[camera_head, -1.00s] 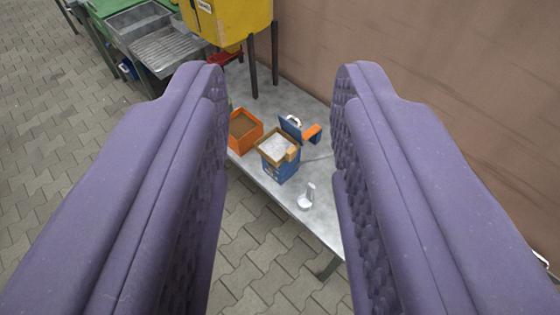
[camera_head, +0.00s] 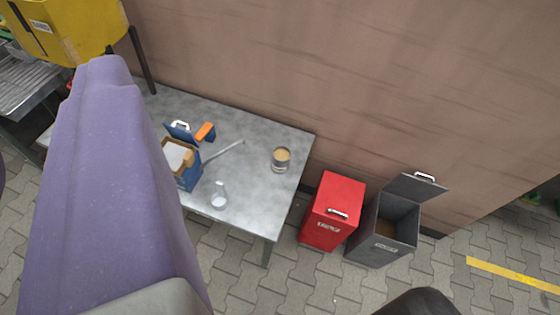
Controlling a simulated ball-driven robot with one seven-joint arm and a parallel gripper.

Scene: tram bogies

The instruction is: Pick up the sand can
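A small metal can (camera_head: 281,163) with tan, sand-coloured contents stands upright near the right end of the grey metal table (camera_head: 258,205). I take it to be the sand can. My gripper (camera_head: 108,185) shows as one large purple padded finger at the left. Only a sliver of its other finger shows at the left edge, with a gap between them. The gripper looks open, and nothing is seen in the gap. In the picture, the can is to the right of the fingers, clear of them. Part of the table's left side is hidden by the near finger.
A blue box (camera_head: 187,178), an orange piece (camera_head: 205,132) and a small clear-white vessel (camera_head: 219,197) are on the table. A red bin (camera_head: 332,208) and an open grey bin (camera_head: 385,240) stand to its right. The wall (camera_head: 370,90) is behind. A yellow cabinet (camera_head: 75,35) is upper left.

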